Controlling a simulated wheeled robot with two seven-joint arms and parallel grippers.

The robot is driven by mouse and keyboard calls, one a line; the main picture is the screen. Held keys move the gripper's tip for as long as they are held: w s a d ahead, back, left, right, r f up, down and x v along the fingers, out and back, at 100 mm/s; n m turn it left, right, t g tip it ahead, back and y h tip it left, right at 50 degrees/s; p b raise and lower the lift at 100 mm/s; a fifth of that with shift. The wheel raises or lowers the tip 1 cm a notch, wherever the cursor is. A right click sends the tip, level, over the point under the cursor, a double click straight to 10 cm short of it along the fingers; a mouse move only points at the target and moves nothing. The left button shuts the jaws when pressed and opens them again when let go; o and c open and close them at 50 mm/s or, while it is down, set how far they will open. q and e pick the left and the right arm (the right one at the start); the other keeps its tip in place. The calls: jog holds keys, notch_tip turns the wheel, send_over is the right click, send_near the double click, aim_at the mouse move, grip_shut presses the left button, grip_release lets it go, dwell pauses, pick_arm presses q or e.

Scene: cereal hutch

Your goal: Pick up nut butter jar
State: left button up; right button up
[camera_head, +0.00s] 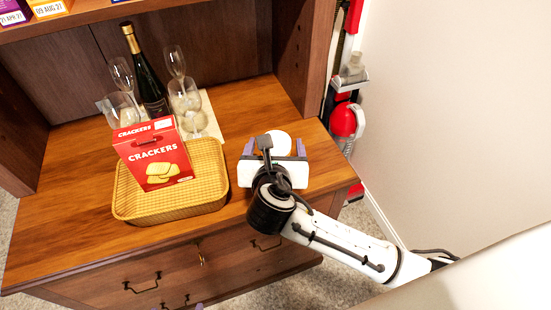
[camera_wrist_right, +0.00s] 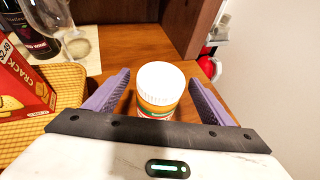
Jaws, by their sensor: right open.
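The nut butter jar stands upright on the wooden hutch top, with a white lid and an orange and green label. In the right wrist view the jar (camera_wrist_right: 158,92) sits between the two purple fingers of my right gripper (camera_wrist_right: 158,95), with gaps on both sides. In the head view only the white lid of the jar (camera_head: 278,142) shows clearly; my right gripper (camera_head: 275,148) hides the rest. My right gripper is open around the jar. My left gripper is not clearly seen.
A yellow woven basket (camera_head: 128,203) holding a red crackers box (camera_head: 155,157) stands left of the jar. A dark bottle (camera_head: 147,80) and several glasses stand behind. The hutch's right side panel (camera_head: 303,60) rises behind the jar.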

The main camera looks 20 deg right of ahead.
jog(key=x, duration=0.5)
jog(key=shift+w+d+f, duration=0.1)
jog(key=shift+w, duration=0.05)
jog(key=c, duration=1.5)
jog(key=shift+c, duration=0.3)
